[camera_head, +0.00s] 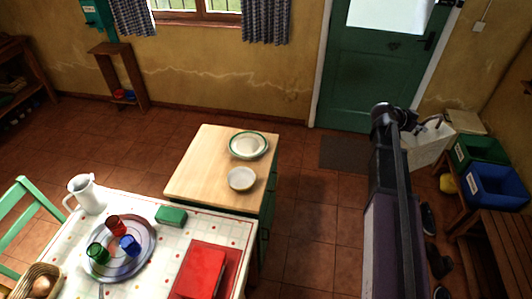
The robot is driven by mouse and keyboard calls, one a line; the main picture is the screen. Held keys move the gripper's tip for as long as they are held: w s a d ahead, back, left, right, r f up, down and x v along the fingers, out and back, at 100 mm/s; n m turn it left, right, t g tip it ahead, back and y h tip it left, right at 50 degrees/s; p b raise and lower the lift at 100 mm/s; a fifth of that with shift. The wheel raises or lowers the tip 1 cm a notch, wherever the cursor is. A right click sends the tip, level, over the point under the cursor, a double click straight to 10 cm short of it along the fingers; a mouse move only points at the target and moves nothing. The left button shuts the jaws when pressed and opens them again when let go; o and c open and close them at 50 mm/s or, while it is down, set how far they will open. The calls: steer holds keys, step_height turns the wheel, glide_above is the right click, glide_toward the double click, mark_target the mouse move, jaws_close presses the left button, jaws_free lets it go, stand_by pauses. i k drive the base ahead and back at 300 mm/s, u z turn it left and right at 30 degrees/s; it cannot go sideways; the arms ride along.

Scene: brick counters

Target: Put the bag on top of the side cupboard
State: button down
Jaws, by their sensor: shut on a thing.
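The side cupboard (205,160) has a pale wooden top and green sides, and stands behind the patterned table. A green-rimmed plate and a white bowl sit on its right half; the left half of the top is bare. My dark arm rises at the right of the picture. My gripper (430,122), small and dark beyond the arm's upper joint, appears shut on a white bag (430,145), right of the cupboard and apart from it. The arm hides part of the bag, and the fingers' exact hold is hard to see.
The green-rimmed plate (248,145) and white bowl (241,179) occupy the cupboard top. The table (150,262) holds a jug, a tray of cups, a green box and a red book. Green and blue crates (497,186) stand at right. Open floor lies between cupboard and arm.

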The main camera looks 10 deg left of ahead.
mark_target(201, 157)
steer(key=i, duration=0.95)
steer(key=u, duration=2.25)
